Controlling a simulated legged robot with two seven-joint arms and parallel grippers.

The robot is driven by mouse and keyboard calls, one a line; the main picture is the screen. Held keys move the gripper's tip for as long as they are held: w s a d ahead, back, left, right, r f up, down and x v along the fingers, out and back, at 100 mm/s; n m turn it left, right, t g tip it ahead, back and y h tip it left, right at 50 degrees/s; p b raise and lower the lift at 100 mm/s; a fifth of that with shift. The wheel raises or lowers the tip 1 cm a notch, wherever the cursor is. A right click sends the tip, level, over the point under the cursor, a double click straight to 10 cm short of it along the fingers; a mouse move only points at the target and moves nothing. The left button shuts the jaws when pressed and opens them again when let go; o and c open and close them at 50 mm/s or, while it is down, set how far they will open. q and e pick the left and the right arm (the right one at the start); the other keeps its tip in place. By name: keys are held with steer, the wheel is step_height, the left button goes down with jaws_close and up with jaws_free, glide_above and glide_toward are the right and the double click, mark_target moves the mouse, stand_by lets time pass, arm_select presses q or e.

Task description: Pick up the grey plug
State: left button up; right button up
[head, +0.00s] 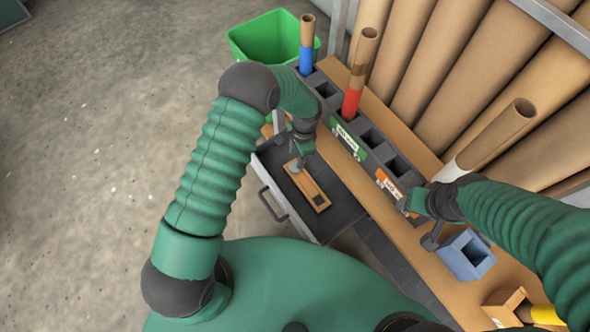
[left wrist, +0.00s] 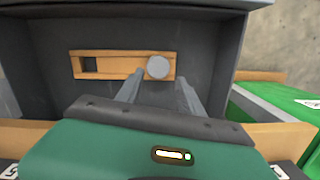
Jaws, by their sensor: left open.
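The grey plug (left wrist: 158,67) shows as a round grey disc at the right end of a wooden holder (left wrist: 113,66) in the left wrist view. In the head view the plug (head: 295,166) sits at the upper end of the holder (head: 314,189), inside an open dark drawer (head: 336,212). My left gripper (head: 301,154) is over the drawer, close to the plug. In the left wrist view its two fingers (left wrist: 160,88) are apart and empty, with the plug between and beyond their tips. My right gripper (head: 417,222) is at the rack by the bench, its fingers seemingly apart.
A dark rack (head: 372,137) with square slots runs along the wooden bench (head: 416,148), holding blue-banded and red-banded tubes. A blue box (head: 466,254) stands near my right gripper. Large brown rolls (head: 455,70) stand behind. A green bin (head: 265,38) is beyond the bench's far end.

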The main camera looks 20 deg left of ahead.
mark_target(295, 165)
arm_select(q)
steer(key=shift+a+f, duration=0.25)
steer(key=shift+f, duration=0.2)
steer(key=f+b, duration=0.2)
steer(key=f, duration=0.1)
steer(key=f+b, duration=0.1)
steer(key=shift+s+d+f, duration=0.2)
steer(key=shift+s+f, duration=0.2)
steer(key=shift+a, duration=0.1)
arm_select(e)
step_height(295, 165, down, 3)
steer(key=shift+s+d+r, duration=0.1)
steer(key=shift+d, duration=0.05)
arm_select(q)
steer(key=shift+a, duration=0.15)
steer(key=c, duration=0.9)
jaws_close()
